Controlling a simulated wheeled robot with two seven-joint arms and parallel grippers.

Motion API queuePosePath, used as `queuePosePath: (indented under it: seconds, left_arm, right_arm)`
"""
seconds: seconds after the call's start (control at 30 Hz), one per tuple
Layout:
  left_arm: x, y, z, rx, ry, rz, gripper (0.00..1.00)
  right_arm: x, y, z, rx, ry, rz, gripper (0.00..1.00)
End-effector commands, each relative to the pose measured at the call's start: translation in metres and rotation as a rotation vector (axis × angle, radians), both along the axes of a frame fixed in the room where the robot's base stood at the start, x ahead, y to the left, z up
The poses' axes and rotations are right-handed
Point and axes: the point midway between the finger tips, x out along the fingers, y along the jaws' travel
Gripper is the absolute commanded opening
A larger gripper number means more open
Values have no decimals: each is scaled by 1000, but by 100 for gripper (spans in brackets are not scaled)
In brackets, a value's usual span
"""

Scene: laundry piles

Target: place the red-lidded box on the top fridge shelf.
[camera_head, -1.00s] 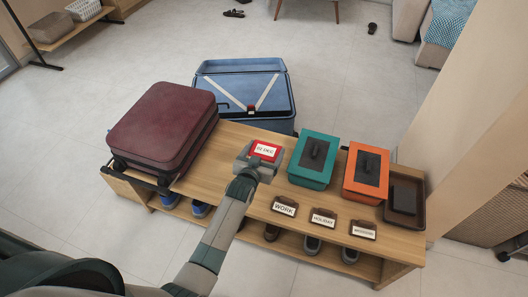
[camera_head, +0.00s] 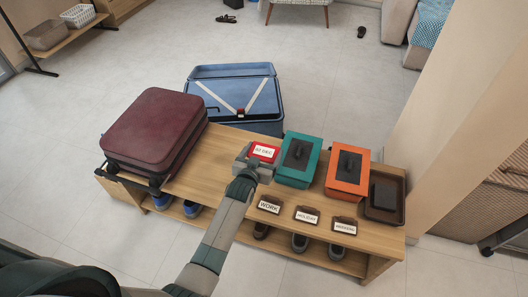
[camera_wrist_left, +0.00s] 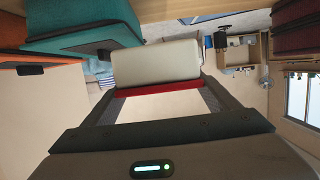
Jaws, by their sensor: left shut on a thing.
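A small box with a red top and a white label reading roughly "02 DEC" (camera_head: 264,152) is held in my left gripper (camera_head: 256,161), above the wooden bench. In the left wrist view, the box shows as a pale off-white body (camera_wrist_left: 155,62) with a red band, between the two dark fingers of my left gripper (camera_wrist_left: 158,95). The gripper is shut on it. In the head view it is just left of a teal box, with little gap. My right gripper is not in view. I see no fridge or fridge shelf in either view.
The bench (camera_head: 215,165) carries a maroon suitcase (camera_head: 155,128), a teal box (camera_head: 299,158), an orange box (camera_head: 347,171), a dark tray (camera_head: 400,202) and label stands (camera_head: 270,204). Shoes sit below. A blue suitcase (camera_head: 235,92) stands behind. A wall (camera_head: 440,110) rises at right.

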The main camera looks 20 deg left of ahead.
Motion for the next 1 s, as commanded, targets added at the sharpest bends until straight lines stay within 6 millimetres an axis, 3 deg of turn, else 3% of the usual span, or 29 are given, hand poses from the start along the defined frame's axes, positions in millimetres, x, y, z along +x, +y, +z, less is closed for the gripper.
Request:
queuePosePath:
  seconds: [0.3, 0.47, 0.67, 0.87, 1.0]
  left_arm:
    - [1, 0, 3, 0, -4, 0, 44]
    - [0, 0, 18, 2, -7, 1, 44]
    - [-5, 1, 64, 8, -10, 7, 44]
    - [-25, 4, 134, 12, -11, 17, 44]
    - [-51, 6, 185, 13, -11, 23, 44]
  right_arm:
    - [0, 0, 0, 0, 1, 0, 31]
    - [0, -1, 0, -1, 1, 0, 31]
    - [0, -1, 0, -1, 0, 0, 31]
    - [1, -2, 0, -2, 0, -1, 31]
    - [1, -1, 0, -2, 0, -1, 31]
